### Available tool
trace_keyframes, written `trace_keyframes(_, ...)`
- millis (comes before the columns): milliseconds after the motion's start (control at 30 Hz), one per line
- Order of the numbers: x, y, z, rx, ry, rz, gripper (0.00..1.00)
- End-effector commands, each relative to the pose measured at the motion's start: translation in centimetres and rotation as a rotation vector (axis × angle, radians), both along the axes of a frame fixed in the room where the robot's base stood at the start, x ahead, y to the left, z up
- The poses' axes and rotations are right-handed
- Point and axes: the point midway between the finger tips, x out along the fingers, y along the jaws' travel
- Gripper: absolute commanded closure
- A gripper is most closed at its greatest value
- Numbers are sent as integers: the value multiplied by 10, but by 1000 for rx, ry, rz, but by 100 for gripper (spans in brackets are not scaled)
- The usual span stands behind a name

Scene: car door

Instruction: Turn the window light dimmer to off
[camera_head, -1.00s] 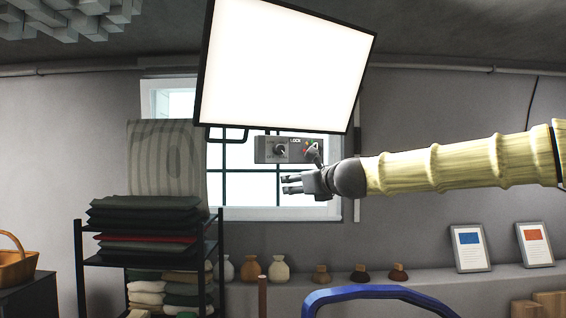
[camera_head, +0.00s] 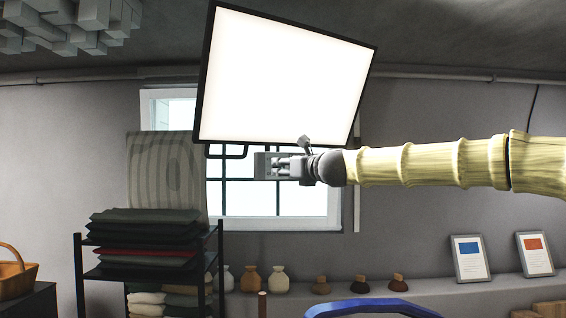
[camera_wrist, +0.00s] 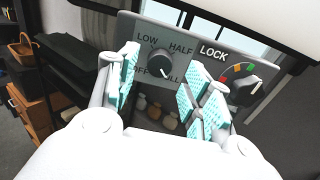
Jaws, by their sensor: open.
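The grey control panel (camera_wrist: 181,38) shows a dimmer knob (camera_wrist: 160,63) ringed by the words LOW, HALF, OFF and FULL. The knob's pale mark seems to point to the lower right, towards FULL. A second dark knob (camera_wrist: 246,88), beside the word LOCK and a coloured arc, sits on the right of the panel. My gripper (camera_wrist: 163,72) is open, with its teal-padded fingers on either side of the dimmer knob in the picture. I see no clear contact. In the head view my gripper (camera_head: 281,166) covers most of the panel (camera_head: 260,166).
A bright light panel (camera_head: 285,72) hangs just above the control panel, in front of the window (camera_head: 270,210). A rack of folded cloth (camera_head: 145,242) stands at lower left. A blue curved rim (camera_head: 380,306) lies below. A shelf with several small pots (camera_head: 278,280) runs along the wall.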

Motion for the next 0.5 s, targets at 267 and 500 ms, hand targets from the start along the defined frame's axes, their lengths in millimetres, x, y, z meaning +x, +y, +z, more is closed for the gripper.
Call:
trace_keyframes(267,20,12,1,0,1,1,50)
trace_keyframes(500,22,13,0,0,0,0,50)
